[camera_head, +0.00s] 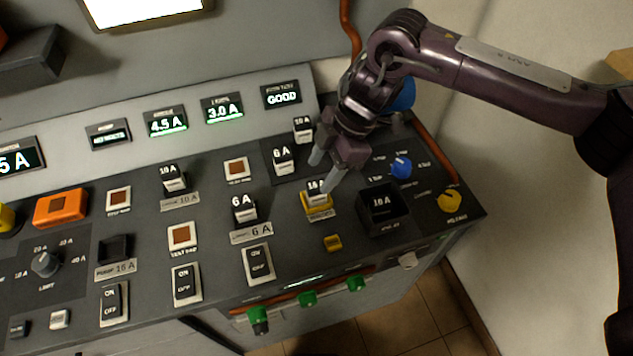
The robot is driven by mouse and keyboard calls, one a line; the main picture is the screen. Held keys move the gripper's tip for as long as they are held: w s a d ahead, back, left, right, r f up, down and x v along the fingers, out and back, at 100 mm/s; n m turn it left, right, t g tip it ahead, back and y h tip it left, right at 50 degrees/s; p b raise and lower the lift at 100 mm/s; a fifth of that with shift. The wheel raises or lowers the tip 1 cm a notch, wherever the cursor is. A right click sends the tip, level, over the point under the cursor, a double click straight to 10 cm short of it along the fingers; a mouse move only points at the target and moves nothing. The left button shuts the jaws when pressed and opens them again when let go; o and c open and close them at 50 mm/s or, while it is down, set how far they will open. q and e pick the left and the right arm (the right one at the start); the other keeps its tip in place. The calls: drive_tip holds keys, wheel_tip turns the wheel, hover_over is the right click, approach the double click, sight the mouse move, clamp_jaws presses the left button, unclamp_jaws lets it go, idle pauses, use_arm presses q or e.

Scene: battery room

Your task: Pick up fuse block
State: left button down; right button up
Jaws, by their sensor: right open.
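Several white-and-black fuse blocks stand on the grey console. One fuse block (317,196), its label partly covered by a finger, sits in a yellow-edged holder (318,209). My right gripper (322,172) is open and empty, its fingers pointing down. One fingertip appears over this block's right side and the other is up and left of it; I cannot tell whether they touch it. A 6 A block (283,159) and another block (303,129) stand behind to the left. Another 6 A block (243,208) and a 10 A block (173,180) stand further left. My left gripper is not in view.
A black square socket marked 16 A (385,211) lies right of the yellow holder. A blue knob (400,167) and a yellow knob (449,201) stand near the right edge.

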sight(319, 184)
drive_tip(key=f+p, duration=0.1)
drive_tip(key=f, duration=0.2)
drive_tip(key=a+f+p, duration=0.1)
drive_tip(key=f, duration=0.1)
drive_tip(key=shift+f, duration=0.4)
drive_tip(key=shift+a+f+p, duration=0.2)
drive_tip(key=shift+f+p, duration=0.1)
drive_tip(key=shift+f, duration=0.1)
drive_tip(key=shift+c, duration=0.2)
clamp_jaws()
drive_tip(key=shift+r, duration=0.1)
